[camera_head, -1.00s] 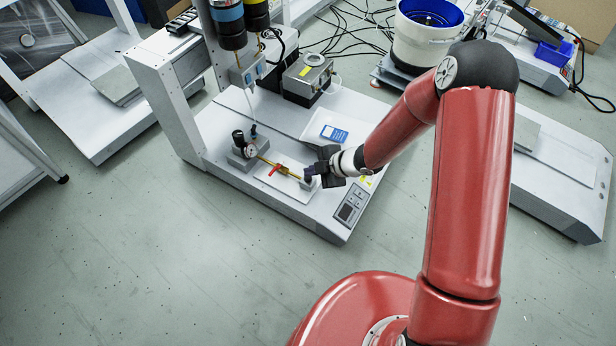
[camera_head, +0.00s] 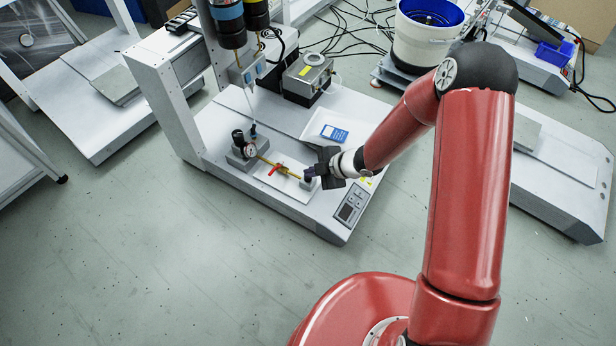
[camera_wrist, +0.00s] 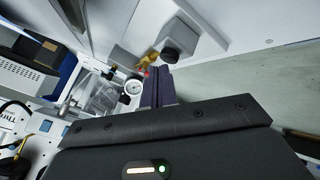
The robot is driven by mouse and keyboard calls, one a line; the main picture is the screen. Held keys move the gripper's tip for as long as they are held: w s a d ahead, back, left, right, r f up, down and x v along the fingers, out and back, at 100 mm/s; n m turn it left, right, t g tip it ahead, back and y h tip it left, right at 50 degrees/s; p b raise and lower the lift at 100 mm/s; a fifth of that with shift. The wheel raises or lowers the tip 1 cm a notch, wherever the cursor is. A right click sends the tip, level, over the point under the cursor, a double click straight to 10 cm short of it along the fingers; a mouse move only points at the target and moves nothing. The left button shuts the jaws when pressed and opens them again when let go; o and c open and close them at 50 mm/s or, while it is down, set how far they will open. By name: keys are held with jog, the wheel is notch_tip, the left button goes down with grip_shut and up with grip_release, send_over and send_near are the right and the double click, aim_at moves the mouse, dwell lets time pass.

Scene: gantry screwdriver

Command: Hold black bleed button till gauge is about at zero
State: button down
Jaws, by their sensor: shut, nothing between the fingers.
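My gripper (camera_head: 309,172) is shut and empty, its dark fingers over the right end of the brass pipe fixture on the machine's base. In the wrist view the purple-grey fingers (camera_wrist: 158,87) lie together. The black bleed button (camera_wrist: 180,46) sits on a grey block just beyond the fingertips. I cannot tell whether they touch it. In the head view the fingers mostly hide the button. The round white gauge (camera_head: 249,151) stands at the pipe's left end and also shows in the wrist view (camera_wrist: 133,87). Its needle is too small to read.
A red valve handle (camera_head: 277,169) sits on the brass pipe between gauge and gripper. The gantry column (camera_head: 166,100) and screwdriver (camera_head: 229,25) stand behind. A white tray with a blue card (camera_head: 334,133) lies near my wrist. The floor in front is clear.

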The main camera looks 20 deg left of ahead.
jog(key=shift+f, duration=0.45)
dwell(0.6)
jog(key=shift+r, duration=0.15)
jog(key=shift+r+p, duration=0.75)
jog(key=shift+p, duration=0.05)
notch_tip(320, 180, up, 5)
jog(key=p, duration=0.4)
